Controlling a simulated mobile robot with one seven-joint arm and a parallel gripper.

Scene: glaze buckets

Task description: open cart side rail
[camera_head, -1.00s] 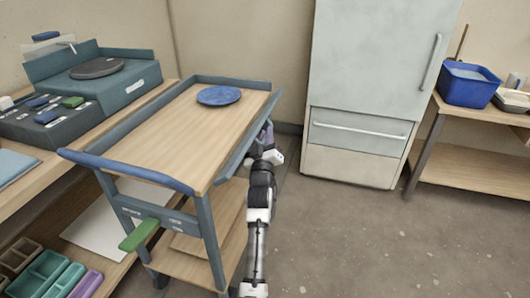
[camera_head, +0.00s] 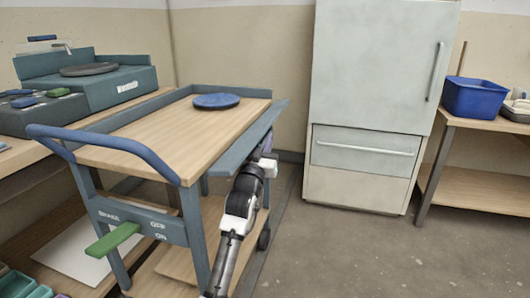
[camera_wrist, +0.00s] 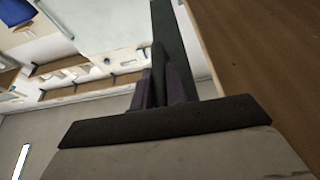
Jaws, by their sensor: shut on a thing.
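The cart (camera_head: 160,136) has a wooden top, a blue-grey frame and a blue push handle (camera_head: 100,139). Its right side rail (camera_head: 246,142) is a blue-grey strip leaning outward from the top's right edge. My gripper (camera_head: 268,153) is at the outer side of this rail, near its far half, and is shut on it. My wrist hides part of the contact. In the wrist view my dark purple fingers (camera_wrist: 161,88) stand close together by a dark strip, and the wooden top (camera_wrist: 265,65) is at right. The exact grip point is unclear there.
A blue disc (camera_head: 216,101) lies on the cart top. A green brake lever (camera_head: 112,239) sticks out at the cart's near end. A bench with a wheel machine (camera_head: 108,85) stands at left. A fridge (camera_head: 375,80) is behind. The floor (camera_head: 370,255) to the right is clear.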

